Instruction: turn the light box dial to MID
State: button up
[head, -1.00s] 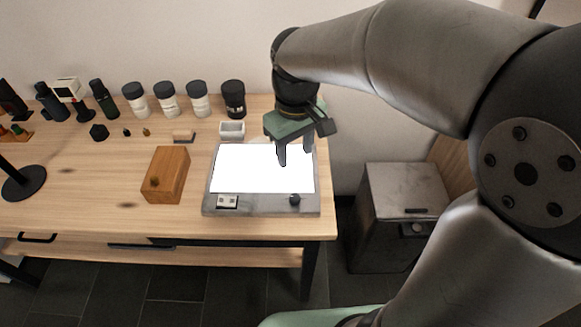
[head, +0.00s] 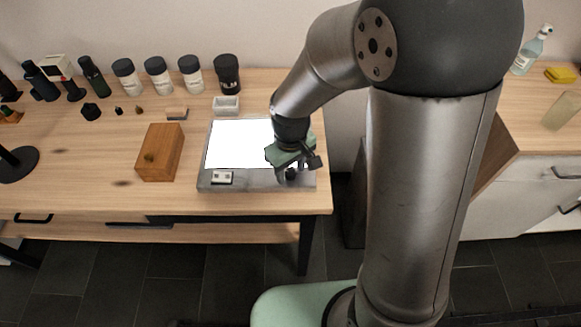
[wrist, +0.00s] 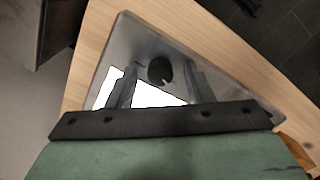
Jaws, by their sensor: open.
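The light box (head: 245,182) lies on the wooden table with its white panel (head: 236,141) lit. Its black dial (head: 291,174) is at the front right corner of the box, partly covered by my gripper in the head view. In the wrist view the dial (wrist: 160,70) shows between and just beyond my fingertips, with a small light mark on its lower edge. My gripper (wrist: 161,78) is open, one finger on each side of the dial. I cannot tell whether the fingers touch it. No MID label is readable.
A small switch plate (head: 222,177) is at the box's front left. A wooden block (head: 161,152) stands left of the box and a small white tray (head: 226,105) behind it. Several jars and bottles line the back. The table's right edge (head: 325,180) is close to the dial.

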jog(key=c, duration=1)
jog(key=shift+m, duration=0.3)
jog(key=m, duration=0.6)
jog(key=shift+b, duration=0.4)
jog(key=m, duration=0.3)
jog(key=shift+m, duration=2.3)
